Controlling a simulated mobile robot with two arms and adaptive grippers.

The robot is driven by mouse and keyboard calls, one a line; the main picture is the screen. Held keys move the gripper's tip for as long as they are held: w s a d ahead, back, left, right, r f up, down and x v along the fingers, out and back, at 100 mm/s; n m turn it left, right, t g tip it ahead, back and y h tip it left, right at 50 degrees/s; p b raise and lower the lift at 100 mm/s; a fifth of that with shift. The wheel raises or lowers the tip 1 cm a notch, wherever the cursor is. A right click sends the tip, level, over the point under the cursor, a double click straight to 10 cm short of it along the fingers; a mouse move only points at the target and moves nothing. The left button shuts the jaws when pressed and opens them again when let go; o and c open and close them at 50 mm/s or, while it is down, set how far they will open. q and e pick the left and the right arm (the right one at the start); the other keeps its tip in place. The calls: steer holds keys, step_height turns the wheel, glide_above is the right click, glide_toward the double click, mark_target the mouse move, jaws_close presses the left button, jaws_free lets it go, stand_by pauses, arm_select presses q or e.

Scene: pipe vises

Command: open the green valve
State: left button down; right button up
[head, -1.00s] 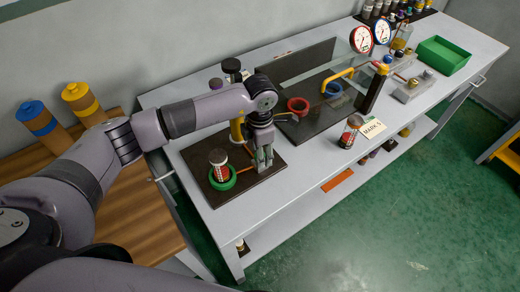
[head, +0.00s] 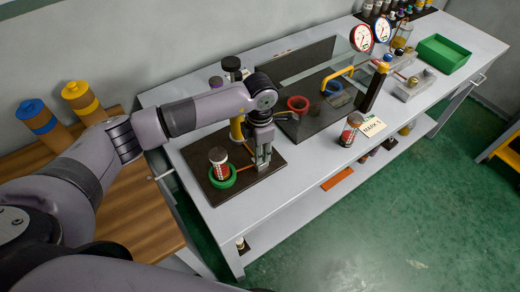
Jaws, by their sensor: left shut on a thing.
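My left gripper (head: 263,161) points down over the right part of a dark base plate (head: 210,197). A short yellow post (head: 237,128) stands just behind the gripper. On the left part of the plate, a green ring (head: 230,183) lies around the foot of a red jar with a white top (head: 218,160). The gripper is apart from that ring. My right gripper is not in view.
A red ring (head: 298,104) and a yellow bent handle (head: 338,75) are behind, near a clear pane. A dark upright post (head: 374,87), a jar (head: 350,130) and a label card (head: 373,127) stand to the right.

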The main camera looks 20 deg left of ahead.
arm_select(q)
steer(key=shift+n, duration=0.4)
steer(key=n+b, duration=0.2)
steer(key=shift+n, duration=0.3)
steer(key=n+b, duration=0.2)
steer(key=n, duration=0.2)
steer(key=shift+n, duration=0.3)
steer(key=n+b, duration=0.1)
steer(key=n, duration=0.3)
steer(key=shift+n+b, duration=0.3)
steer(key=shift+b, duration=0.05)
steer(key=shift+r+n+b, duration=0.1)
steer(key=shift+n+b, duration=0.35)
steer(key=shift+n, duration=1.55)
steer(key=c, duration=1.3)
jaws_free()
